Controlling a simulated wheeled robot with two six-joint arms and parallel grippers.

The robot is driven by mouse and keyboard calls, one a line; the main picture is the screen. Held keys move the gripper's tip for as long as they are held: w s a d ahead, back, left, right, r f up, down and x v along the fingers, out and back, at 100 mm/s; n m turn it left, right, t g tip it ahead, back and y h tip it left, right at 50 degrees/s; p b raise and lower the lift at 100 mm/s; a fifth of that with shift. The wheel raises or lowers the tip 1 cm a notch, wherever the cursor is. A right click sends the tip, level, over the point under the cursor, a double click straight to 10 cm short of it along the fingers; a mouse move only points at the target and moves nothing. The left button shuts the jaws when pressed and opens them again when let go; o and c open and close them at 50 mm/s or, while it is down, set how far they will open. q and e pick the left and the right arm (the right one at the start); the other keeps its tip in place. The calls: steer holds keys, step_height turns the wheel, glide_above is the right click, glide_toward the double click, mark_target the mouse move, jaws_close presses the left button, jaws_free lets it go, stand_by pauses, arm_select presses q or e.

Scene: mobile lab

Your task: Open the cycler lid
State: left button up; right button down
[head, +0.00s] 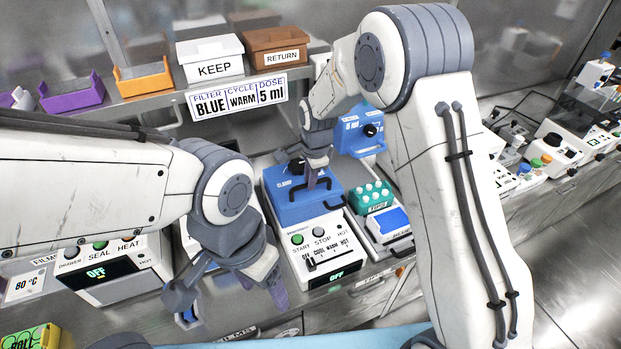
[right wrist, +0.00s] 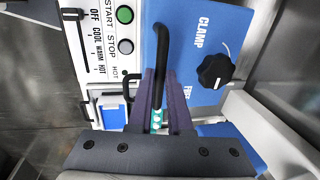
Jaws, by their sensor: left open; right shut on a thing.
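The cycler (head: 320,238) is a white box with START and STOP buttons, a mode slider and a display reading OFF. Its blue lid (head: 290,212) lies down on the body. The lid carries a black handle (right wrist: 162,50) and a black knob (right wrist: 215,70) between CLAMP and FREE labels; I cannot tell for sure where the knob points. My right gripper (head: 316,178) is shut on the handle; its fingers (right wrist: 160,105) also show around the bar in the right wrist view. My left gripper (head: 234,300) is open and empty, left of and in front of the cycler.
A teal rack (head: 372,198) with white caps stands right of the cycler. A blue unit with a black knob (head: 362,130) is behind. A sealer (head: 112,275) stands at left. A shelf holds KEEP (head: 212,62) and RETURN (head: 277,50) boxes above a sign reading BLUE, WARM, 5 ml (head: 240,97).

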steer(key=w+a+r+p, duration=0.1)
steer(key=w+r+p, duration=0.1)
steer(key=w+a+r+p, duration=0.1)
steer(key=w+r, duration=0.1)
steer(key=w, duration=0.1)
steer(key=w+r+p, duration=0.2)
steer(key=w+r, duration=0.1)
steer(key=shift+w+a+p, duration=0.25)
steer(key=shift+a+p, duration=0.05)
steer(key=shift+a, duration=0.1)
steer(key=shift+w+a+r+p, duration=0.1)
steer(key=shift+w+a+p, duration=0.1)
steer(key=shift+w, duration=0.3)
steer(key=shift+w+a+p, duration=0.1)
steer(key=shift+w+p, duration=0.1)
steer(key=shift+w, duration=0.25)
